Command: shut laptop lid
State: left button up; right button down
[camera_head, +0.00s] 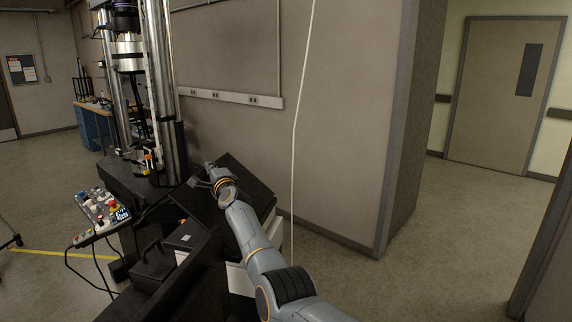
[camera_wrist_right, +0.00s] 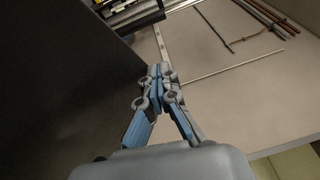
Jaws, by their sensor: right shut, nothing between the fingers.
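A dark slab (camera_head: 248,182), which looks like the laptop's raised lid, stands tilted beside the testing machine in the head view. The laptop's base and hinge are hard to make out behind my arm. My right gripper (camera_head: 206,172) is at the slab's left side, close to it; I cannot tell whether they touch. In the right wrist view my right gripper (camera_wrist_right: 159,72) is shut and empty, its fingertips together. A large dark panel (camera_wrist_right: 60,85) fills the left of that view, beside the fingers. My left gripper is not in view.
The testing machine's steel column (camera_head: 160,70) rises just left of my right gripper. A control box (camera_head: 103,212) with buttons and a black case (camera_head: 158,265) are near it. A beige wall (camera_head: 330,130) stands behind. Open floor (camera_head: 450,230) lies to the right.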

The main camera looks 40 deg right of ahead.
aim_at(206, 178)
jog(key=shift+w+a+f, duration=0.45)
jog(key=shift+w+a+f+n+g+b, duration=0.2)
jog(key=shift+w+f+n+g, duration=0.1)
jog(key=shift+f, duration=0.15)
jog(key=shift+w+a+f+n+g+b, duration=0.2)
jog(key=shift+w+f+n, duration=0.1)
jog(key=shift+f, duration=0.1)
